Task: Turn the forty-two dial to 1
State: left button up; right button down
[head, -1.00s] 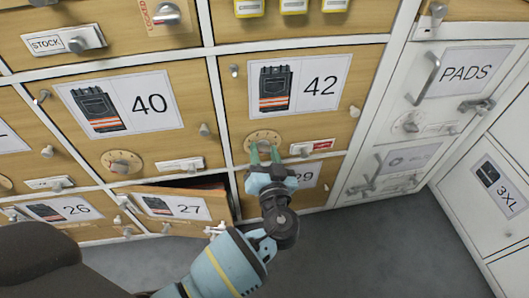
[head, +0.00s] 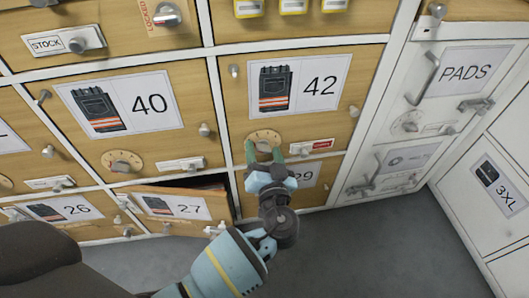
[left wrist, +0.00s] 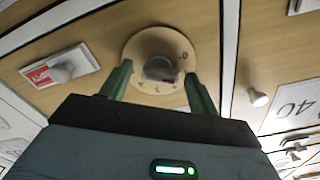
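The forty-two dial (head: 263,136) is a round tan disc with a grey knob, low on the drawer front labelled 42 (head: 317,88). In the left wrist view the dial (left wrist: 138,46) shows small marks around its rim, with a 0 at the right; the knob's exact setting is too small to read. My left gripper (head: 264,152) is at the dial, its green fingers spread on either side of the knob (left wrist: 160,68). A gap shows between the fingers and the knob. My right gripper is not in view.
A red-and-white tag and small knob (head: 312,146) sit right of the dial. The drawer labelled 27 (head: 177,205) stands partly open at lower left. The 40 drawer (head: 150,104) has its own dial (head: 122,162). Grey floor (head: 340,250) lies clear below.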

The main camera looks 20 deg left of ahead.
pick_arm(q)
jog(key=shift+s+d, duration=0.3)
jog(key=shift+s, duration=0.2)
jog(key=p+v, duration=0.1)
jog(key=v, duration=0.5)
jog(key=shift+s+d, duration=0.25)
jog(key=shift+s, duration=0.05)
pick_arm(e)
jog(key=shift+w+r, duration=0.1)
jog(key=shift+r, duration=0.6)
